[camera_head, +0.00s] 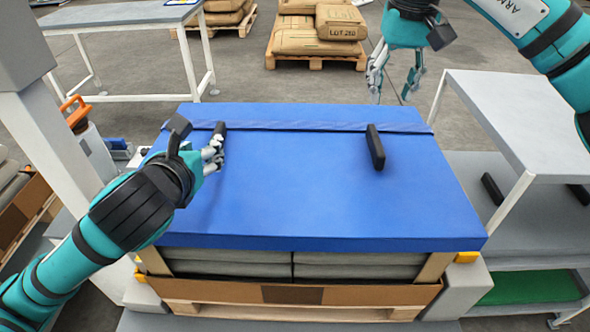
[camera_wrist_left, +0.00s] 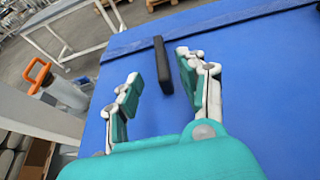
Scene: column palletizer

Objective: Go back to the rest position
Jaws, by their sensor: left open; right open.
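My left gripper (camera_head: 214,153) is over the left part of a blue cover (camera_head: 290,215), close to a black handle (camera_head: 219,129) on it. In the left wrist view, the left gripper (camera_wrist_left: 160,90) is open, with its fingers apart and the black handle (camera_wrist_left: 163,66) beyond and between them. From these views I cannot tell whether the fingers touch the handle. My right gripper (camera_head: 394,75) is open and empty, raised above and behind the cover's far right edge. A second black handle (camera_head: 375,147) stands on the cover's right part, clear of both grippers.
The cover lies on a stack of grey bags (camera_head: 230,263) on a pallet (camera_head: 300,312). A grey shelf unit (camera_head: 530,120) is on the right. A white post (camera_head: 50,150) and an orange-handled container (camera_head: 88,140) are on the left. Bag pallets (camera_head: 318,35) and a table (camera_head: 120,15) stand behind.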

